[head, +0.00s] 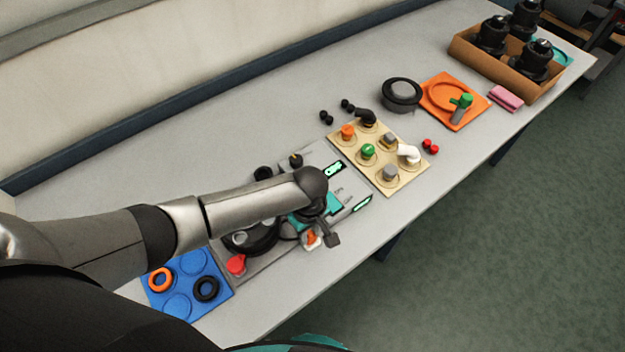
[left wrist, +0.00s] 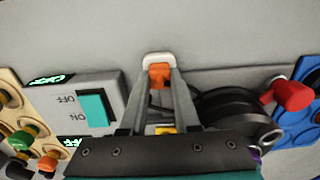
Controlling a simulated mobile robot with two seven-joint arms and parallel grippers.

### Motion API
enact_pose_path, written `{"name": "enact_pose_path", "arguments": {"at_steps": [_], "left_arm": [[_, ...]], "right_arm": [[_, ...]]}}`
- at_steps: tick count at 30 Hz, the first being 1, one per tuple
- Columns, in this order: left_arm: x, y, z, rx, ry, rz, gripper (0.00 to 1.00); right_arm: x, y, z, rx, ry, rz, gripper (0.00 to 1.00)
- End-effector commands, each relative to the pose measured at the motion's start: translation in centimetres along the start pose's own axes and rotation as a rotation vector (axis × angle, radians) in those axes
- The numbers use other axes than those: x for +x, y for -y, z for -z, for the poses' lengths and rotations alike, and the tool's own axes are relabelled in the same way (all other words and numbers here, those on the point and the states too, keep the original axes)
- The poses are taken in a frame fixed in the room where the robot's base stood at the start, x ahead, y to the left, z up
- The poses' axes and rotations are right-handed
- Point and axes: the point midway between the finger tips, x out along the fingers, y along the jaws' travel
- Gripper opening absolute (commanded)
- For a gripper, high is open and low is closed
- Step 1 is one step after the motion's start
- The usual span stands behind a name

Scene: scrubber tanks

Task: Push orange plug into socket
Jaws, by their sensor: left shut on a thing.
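The orange plug (left wrist: 160,75) sits between the two fingertips of my left gripper (left wrist: 159,88) in the left wrist view, and the gripper is shut on it. A white piece (left wrist: 157,57) lies right at the plug's far end; I cannot tell whether the plug is inside it or only against it. In the head view the orange plug (head: 311,237) shows small beside the dark gripper, near the front edge of the grey panel. The gripper and arm hide part of the panel there. My right gripper is not in view.
The panel carries a teal switch (left wrist: 95,108) marked ON and OFF, a black round part (left wrist: 232,115) and a red knob (head: 236,264). A blue board (head: 186,262) with rings lies left, a beige board (head: 408,183) with knobs right. The table's front edge is close.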

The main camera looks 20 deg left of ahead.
Motion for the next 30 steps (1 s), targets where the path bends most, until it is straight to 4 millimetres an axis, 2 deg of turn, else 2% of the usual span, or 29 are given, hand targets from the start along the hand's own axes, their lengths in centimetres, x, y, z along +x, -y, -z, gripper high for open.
{"name": "enact_pose_path", "arguments": {"at_steps": [15,27,30], "left_arm": [[-5.6,0.0,0.0,0.000,0.000,0.000,0.00],[-9.5,0.0,0.0,0.000,0.000,-0.001,0.00],[-9.9,0.0,0.0,0.000,0.000,-0.001,0.00]], "right_arm": [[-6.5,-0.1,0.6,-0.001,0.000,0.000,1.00],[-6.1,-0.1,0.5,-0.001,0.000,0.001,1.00],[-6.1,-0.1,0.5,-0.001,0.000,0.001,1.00]]}}
